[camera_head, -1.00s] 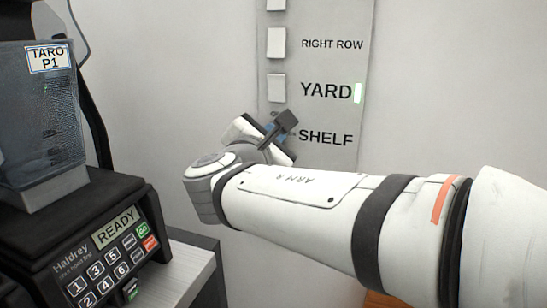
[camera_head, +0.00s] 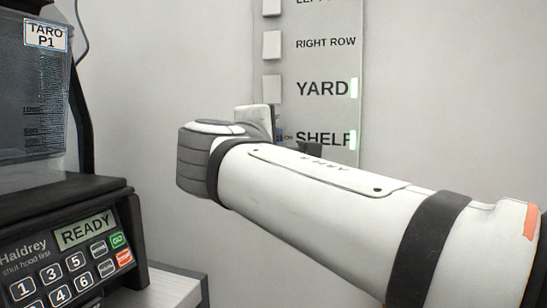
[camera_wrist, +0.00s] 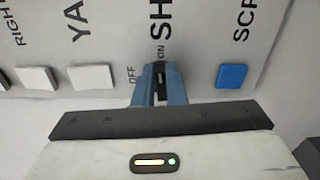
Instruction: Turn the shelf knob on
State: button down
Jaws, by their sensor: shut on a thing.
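The SHELF knob (camera_wrist: 161,87) is on the wall panel beside the SHELF label, with small OFF and ON marks next to it. In the wrist view my gripper (camera_wrist: 158,72) has its blue fingers closed around the knob, which shows only as a narrow strip between them. In the head view the knob is hidden behind my wrist. A green light (camera_head: 352,140) is lit at the right end of the SHELF row.
YARD's green light (camera_head: 354,88) is lit.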

jog(key=shift+f+m+b, duration=0.2)
jog(key=shift+m+b, duration=0.35)
jog(key=shift+m, duration=0.05)
jog(key=c, duration=1.5)
grip_release()
jog(key=shift+r, duration=0.1)
jog(key=shift+s, duration=0.15)
jog(key=shift+p+v, duration=0.4)
jog(key=shift+v, duration=3.45)
